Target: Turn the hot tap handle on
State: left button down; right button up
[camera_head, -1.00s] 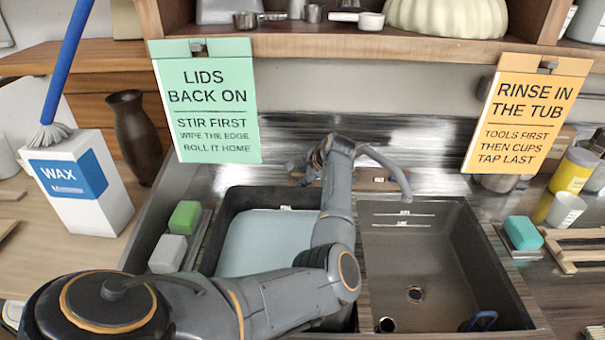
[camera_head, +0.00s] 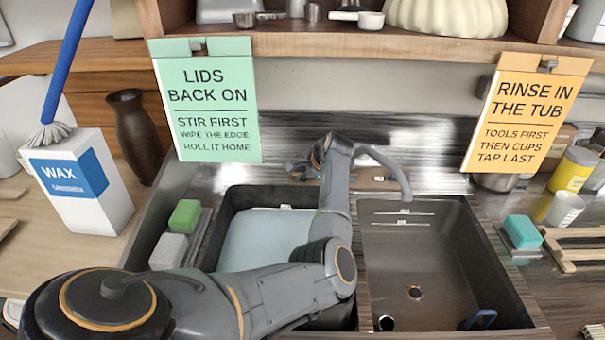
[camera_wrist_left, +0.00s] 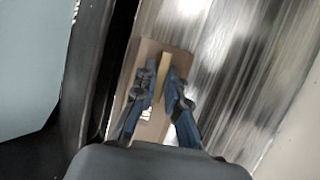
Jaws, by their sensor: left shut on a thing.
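The grey tap spout (camera_head: 388,168) curves over the right sink basin, behind my arm. The tap stands on a brown base plate (camera_head: 375,180), which also shows in the wrist view (camera_wrist_left: 147,58). My left gripper (camera_head: 303,170) is at the left end of this plate. In the wrist view its blue-black fingers (camera_wrist_left: 164,88) are closed around a thin tan bar, the hot tap handle (camera_wrist_left: 164,72), which stands up from the plate. In the head view the handle is hidden or too small to make out. My right gripper is not in view.
The left basin (camera_head: 235,205) holds a pale blue surface; the right basin (camera_head: 410,265) is mostly empty, with a blue item (camera_head: 480,320) in its near corner. Two signs, green (camera_head: 207,100) and orange (camera_head: 522,113), hang from the shelf (camera_head: 400,42) above the sink.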

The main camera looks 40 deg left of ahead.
pick_arm(q)
jog(key=shift+r+n+g+h+p, duration=0.1)
jog(key=shift+n+g+h+p, duration=0.2)
jog(key=shift+n, duration=0.6)
jog(key=n+h+p, duration=0.1)
jog(key=n, duration=0.3)
jog(key=shift+a+g, duration=0.15)
jog(key=shift+g, duration=0.15)
jog(key=n+h, duration=0.2)
jog(key=n, duration=0.2)
jog(key=shift+p, duration=0.4)
jog(key=shift+a+n+h+p, duration=0.1)
jog(key=shift+n+h+p, duration=0.4)
jog(key=shift+n, duration=0.8)
jog(key=c, duration=1.4)
grip_release()
